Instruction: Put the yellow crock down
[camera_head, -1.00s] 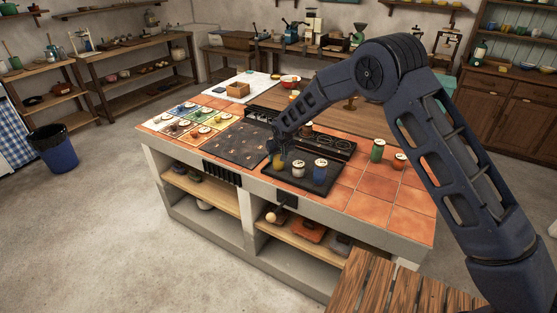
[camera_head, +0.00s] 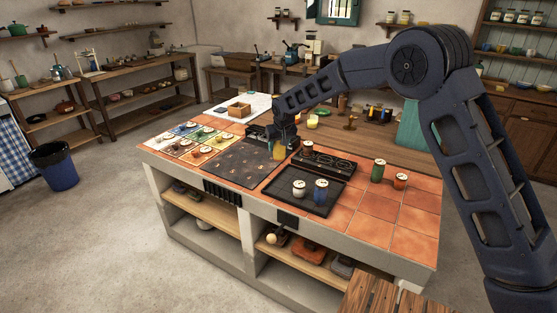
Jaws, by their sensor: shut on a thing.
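The yellow crock (camera_head: 279,153) hangs upright at the end of my arm, in the middle of the head view. My gripper (camera_head: 280,143) is shut on it from above, and the dark hand hides its top. The crock appears raised above the island top, between the dark speckled panel (camera_head: 240,166) and the black tray (camera_head: 300,204). I cannot tell its exact height. A white crock (camera_head: 299,187) and a blue crock (camera_head: 320,190) stand on the tray.
Coloured squares (camera_head: 183,147) with several small crocks lie at the island's left end. A green crock (camera_head: 378,170) and an orange crock (camera_head: 400,181) stand on the right-hand tiles. A black raised unit (camera_head: 330,161) lies behind the tray. The right front tiles are clear.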

